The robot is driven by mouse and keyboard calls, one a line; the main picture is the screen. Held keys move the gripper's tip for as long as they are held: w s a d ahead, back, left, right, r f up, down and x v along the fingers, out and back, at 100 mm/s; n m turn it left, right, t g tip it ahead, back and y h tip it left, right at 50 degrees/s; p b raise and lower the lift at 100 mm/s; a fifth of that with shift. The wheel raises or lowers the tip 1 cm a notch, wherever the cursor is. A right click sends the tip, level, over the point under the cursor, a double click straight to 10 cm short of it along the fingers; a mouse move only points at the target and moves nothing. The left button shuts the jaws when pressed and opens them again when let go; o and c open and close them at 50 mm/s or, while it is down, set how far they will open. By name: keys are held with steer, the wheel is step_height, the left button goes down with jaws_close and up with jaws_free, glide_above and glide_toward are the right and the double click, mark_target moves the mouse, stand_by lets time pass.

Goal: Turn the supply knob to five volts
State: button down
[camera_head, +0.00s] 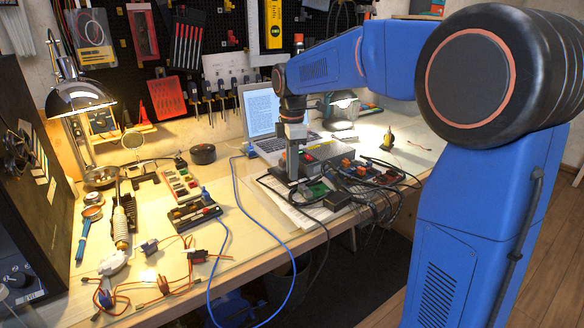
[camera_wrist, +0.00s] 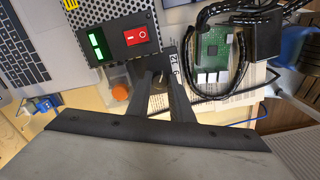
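The power supply (camera_wrist: 127,36) shows in the wrist view with a black front, a lit green display and a red switch (camera_wrist: 141,36). In the head view my gripper (camera_head: 292,176) points down over the bench in front of the laptop, beside the supply. In the wrist view the two fingers of my gripper (camera_wrist: 161,84) stand apart, with the small dark supply knob (camera_wrist: 160,77) between their tips. The printed marks 9 and 12 show by the right finger. The fingers hide the knob's sides and most of its scale, so contact and setting cannot be told.
A green circuit board (camera_wrist: 214,50) with black cables lies right of the supply. An orange round part (camera_wrist: 120,92) is left of the fingers. The laptop (camera_head: 262,112) stands behind. A blue cable (camera_head: 243,205) crosses the bench. The tool-hung pegboard rises at the back.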

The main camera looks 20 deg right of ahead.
steer(key=shift+m, duration=0.4)
steer(key=m, duration=0.5)
steer(key=shift+m, duration=0.4)
steer(key=m, duration=1.1)
steer(key=shift+m, duration=0.4)
steer(key=m, duration=0.5)
steer(key=shift+m, duration=0.4)
steer(key=c, duration=1.8)
jaws_free()
steer(key=shift+c, duration=0.2)
